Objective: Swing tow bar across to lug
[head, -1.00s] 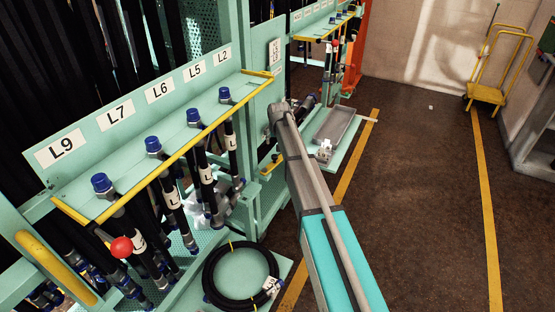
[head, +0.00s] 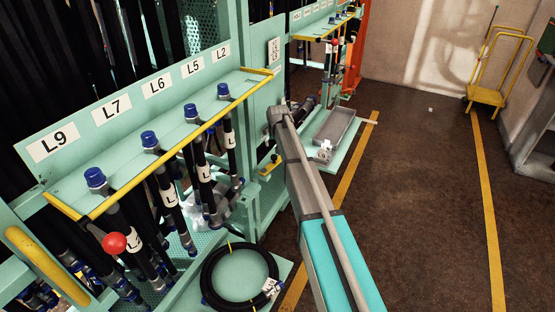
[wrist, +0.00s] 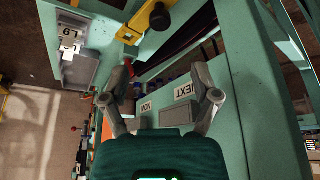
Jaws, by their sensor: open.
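My gripper (wrist: 165,78) is open and empty in the wrist view, its two grey fingers spread. Between and behind them are a teal panel and plates reading NOW (wrist: 145,110) and NEXT (wrist: 185,90). A yellow bracket (wrist: 143,22) with a dark round knob (wrist: 160,17) lies beyond the fingertips, apart from them. In the head view a small yellow piece (head: 270,166) shows beside the teal post; I cannot tell if it is the same part. No tow bar or lug can be made out for certain.
A teal hose rack (head: 150,105) with labelled, blue-capped hoses fills the left. A coiled black hose (head: 207,275) lies on a low shelf. A grey tray (head: 333,125) is beyond my arm. A yellow trolley (head: 486,95) stands far right. The brown floor (head: 425,200) is clear.

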